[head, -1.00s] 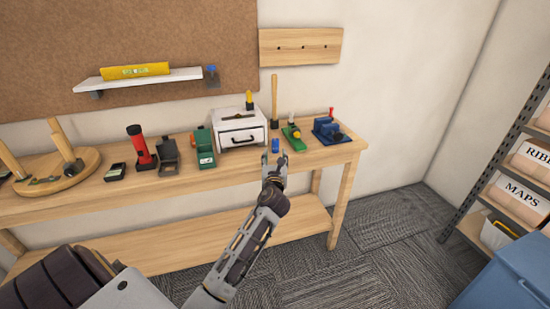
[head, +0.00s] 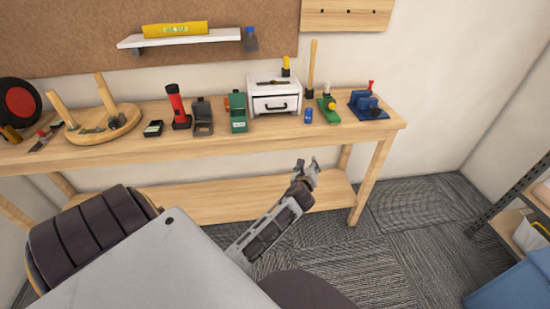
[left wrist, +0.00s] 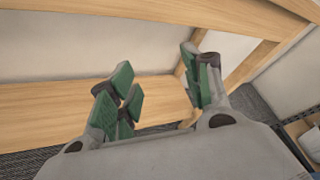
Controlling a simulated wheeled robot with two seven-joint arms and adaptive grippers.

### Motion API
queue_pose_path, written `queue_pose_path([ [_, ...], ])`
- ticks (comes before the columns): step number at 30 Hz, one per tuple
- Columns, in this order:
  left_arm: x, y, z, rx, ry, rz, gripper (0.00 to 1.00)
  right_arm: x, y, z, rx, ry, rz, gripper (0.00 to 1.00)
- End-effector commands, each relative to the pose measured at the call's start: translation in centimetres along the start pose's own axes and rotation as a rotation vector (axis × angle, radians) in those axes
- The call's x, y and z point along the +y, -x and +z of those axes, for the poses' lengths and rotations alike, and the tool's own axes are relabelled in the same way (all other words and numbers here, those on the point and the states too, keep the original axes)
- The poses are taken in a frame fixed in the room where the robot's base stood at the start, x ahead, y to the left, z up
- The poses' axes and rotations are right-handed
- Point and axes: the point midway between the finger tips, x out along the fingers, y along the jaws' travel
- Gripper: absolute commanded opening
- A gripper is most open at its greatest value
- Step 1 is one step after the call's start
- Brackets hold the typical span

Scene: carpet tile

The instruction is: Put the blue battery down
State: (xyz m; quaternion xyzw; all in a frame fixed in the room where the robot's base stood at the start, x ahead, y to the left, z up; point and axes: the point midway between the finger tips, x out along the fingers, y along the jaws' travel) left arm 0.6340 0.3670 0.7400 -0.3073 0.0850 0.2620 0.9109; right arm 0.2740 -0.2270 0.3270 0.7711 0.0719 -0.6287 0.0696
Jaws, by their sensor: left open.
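The blue battery (head: 308,116) stands upright on the workbench top (head: 215,137), near its front edge, between the white drawer box and the green tool. Nothing touches it. My left gripper (head: 307,165) is below and in front of the bench edge, clear of the battery. Its green-padded fingers (left wrist: 155,95) are spread apart with nothing between them in the left wrist view. The battery is not visible in the left wrist view. My right gripper is not in view.
A white drawer box (head: 274,96), a green tool (head: 328,108) and a blue vise-like tool (head: 368,104) stand near the battery. A red flashlight (head: 177,106) is farther left. A lower shelf (head: 210,203) runs under the bench. Carpet floor is free at right.

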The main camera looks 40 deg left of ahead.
Motion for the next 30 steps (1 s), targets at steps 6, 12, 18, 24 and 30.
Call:
queue_pose_path([
  [6,4.3,0.7,-7.6,0.146,0.276,0.084,0.49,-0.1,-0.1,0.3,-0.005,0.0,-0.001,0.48],
  [12,8.4,2.2,-14.1,0.254,0.532,0.198,0.49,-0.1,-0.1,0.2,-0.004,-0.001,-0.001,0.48],
  [18,12.7,4.6,-20.3,0.331,0.786,0.346,0.49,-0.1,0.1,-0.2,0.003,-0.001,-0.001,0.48],
  [24,17.0,7.9,-26.1,0.373,1.032,0.524,0.49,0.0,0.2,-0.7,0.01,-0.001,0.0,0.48],
  [30,21.3,11.8,-31.3,0.371,1.269,0.726,0.49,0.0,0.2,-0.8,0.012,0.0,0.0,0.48],
])
